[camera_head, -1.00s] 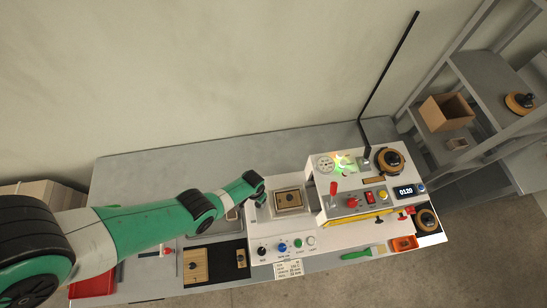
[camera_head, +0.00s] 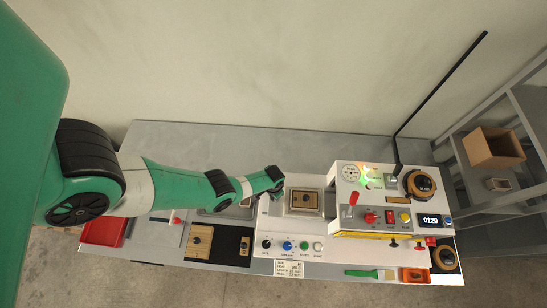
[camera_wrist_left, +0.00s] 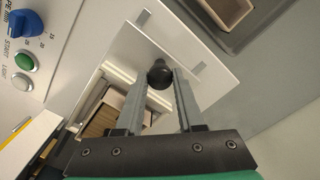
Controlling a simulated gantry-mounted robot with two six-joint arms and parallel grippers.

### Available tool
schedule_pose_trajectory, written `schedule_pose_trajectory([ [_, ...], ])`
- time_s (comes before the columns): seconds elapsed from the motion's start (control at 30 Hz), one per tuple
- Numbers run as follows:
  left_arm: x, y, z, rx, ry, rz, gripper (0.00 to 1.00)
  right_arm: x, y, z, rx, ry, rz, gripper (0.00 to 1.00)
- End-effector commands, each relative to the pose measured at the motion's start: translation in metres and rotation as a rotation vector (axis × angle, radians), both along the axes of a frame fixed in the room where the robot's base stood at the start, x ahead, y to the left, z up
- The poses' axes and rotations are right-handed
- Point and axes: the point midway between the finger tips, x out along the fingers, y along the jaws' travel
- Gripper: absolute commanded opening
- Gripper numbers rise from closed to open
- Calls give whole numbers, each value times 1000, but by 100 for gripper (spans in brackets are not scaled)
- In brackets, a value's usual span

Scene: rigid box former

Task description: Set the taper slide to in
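In the left wrist view, a round black knob (camera_wrist_left: 160,73) stands on a pale flat plate (camera_wrist_left: 188,62), which I take to be the taper slide. My left gripper's two grey fingers (camera_wrist_left: 161,82) stand apart, one on each side of the knob; I cannot tell whether either touches it. In the head view my left gripper (camera_head: 276,181) is at the left side of the white machine (camera_head: 280,228), beside the square die (camera_head: 304,201), and it hides the knob there. My right gripper is not in view.
The front panel has a blue knob (camera_head: 287,245) and several buttons. The raised control box (camera_head: 372,217) carries a red lever (camera_head: 352,203). A black mat (camera_head: 224,245) with wooden pieces lies left of the machine. The back of the grey table (camera_head: 220,143) is clear.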

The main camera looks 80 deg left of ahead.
Motion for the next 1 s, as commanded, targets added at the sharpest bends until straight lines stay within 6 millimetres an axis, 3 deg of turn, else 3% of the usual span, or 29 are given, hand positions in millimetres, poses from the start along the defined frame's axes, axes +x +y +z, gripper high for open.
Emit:
schedule_pose_trajectory([
  [0.03, 0, 0, 0, 0, 0, 0, 22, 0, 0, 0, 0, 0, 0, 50],
  [0.17, 0, 0, 0, 0, 0, 0, 0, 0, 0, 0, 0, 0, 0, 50],
  [1.0, 0, 0, 0, 0, -1, -1, 0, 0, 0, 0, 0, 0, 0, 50],
])
